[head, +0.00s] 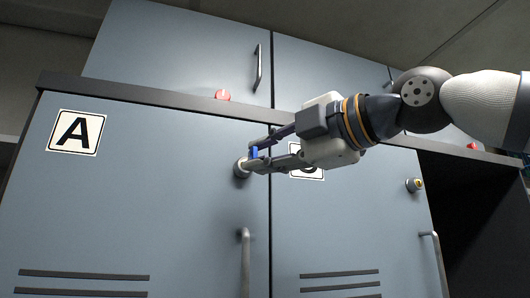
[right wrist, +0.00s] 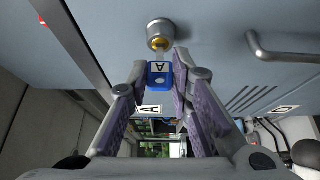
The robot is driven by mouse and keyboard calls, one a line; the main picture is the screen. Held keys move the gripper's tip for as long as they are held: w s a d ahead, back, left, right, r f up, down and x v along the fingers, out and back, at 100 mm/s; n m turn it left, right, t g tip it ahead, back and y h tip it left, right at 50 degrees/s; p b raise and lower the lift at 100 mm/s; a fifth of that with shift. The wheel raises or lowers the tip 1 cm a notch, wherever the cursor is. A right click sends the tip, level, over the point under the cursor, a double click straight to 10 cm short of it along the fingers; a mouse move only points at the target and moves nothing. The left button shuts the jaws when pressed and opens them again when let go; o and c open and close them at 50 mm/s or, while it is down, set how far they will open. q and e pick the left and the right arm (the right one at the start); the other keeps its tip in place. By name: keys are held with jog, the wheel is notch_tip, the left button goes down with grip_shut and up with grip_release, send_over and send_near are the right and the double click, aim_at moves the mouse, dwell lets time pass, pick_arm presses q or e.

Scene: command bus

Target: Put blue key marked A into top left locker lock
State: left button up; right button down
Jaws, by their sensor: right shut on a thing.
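The blue key (right wrist: 160,80) has a white label with an A. My right gripper (right wrist: 162,84) is shut on its head, and it shows as a small blue patch (head: 254,153) in the head view. The key points at the round lock (right wrist: 161,34) with a brass centre; whether its tip is in the lock or just short of it I cannot tell. In the head view the lock (head: 241,169) sits on the right side of the locker door marked A (head: 150,200), partly behind my right gripper (head: 254,160). My left gripper is not in view.
A door handle (head: 245,262) stands out below the lock. The neighbouring door (head: 345,235) has its own yellow-centred lock (head: 414,185) and a handle (head: 436,262). An open dark space lies at the right.

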jog(key=shift+w+a, duration=0.2)
jog(key=shift+w, duration=0.35)
jog(key=shift+w+a, duration=0.15)
jog(key=shift+w, duration=0.35)
dwell(1.1)
